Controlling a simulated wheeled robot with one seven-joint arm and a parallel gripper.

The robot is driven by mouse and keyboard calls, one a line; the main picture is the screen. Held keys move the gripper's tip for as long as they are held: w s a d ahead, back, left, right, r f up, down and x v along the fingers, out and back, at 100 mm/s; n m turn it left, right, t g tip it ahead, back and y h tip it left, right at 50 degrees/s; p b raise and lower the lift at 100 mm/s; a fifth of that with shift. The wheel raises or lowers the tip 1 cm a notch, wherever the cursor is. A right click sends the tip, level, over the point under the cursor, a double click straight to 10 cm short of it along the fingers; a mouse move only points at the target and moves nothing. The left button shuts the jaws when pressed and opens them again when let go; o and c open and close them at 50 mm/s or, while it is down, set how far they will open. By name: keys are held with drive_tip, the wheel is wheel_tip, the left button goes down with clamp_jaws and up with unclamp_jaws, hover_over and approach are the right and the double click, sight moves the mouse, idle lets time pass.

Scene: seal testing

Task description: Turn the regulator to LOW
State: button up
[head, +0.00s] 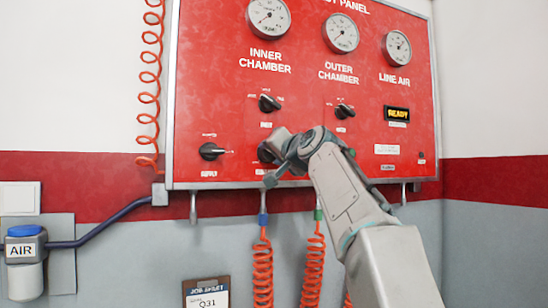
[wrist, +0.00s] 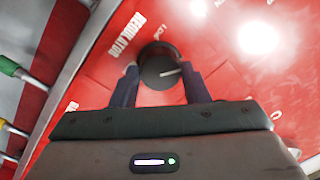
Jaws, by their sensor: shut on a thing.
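The regulator knob (wrist: 156,57) is round and black on the red panel, with the word REGULATOR printed beside it in the wrist view. Its white pointer line points to the right in that view, while the LOW label lies above the knob, so the line is not on LOW. My gripper (wrist: 160,78) has its two dark fingers on either side of the knob and is shut on it. In the head view the knob (head: 266,153) is partly hidden behind my gripper (head: 278,150).
The red panel (head: 225,110) also carries a supply knob (head: 211,151) at left, an inner knob (head: 268,103) above and an outer knob (head: 344,111) at right. Orange coiled hoses (head: 262,270) hang below the panel. A display (head: 397,113) reads READY.

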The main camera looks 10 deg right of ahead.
drive_tip(key=shift+d+n+g+b, duration=0.15)
drive_tip(key=shift+n+g+b, duration=0.25)
drive_tip(key=shift+n, duration=7.2)
drive_tip(key=o, duration=1)
drive_tip(key=shift+c, duration=0.2)
drive_tip(key=b+v, duration=0.6)
drive_tip(key=v, duration=0.7)
drive_tip(key=shift+s, duration=0.4)
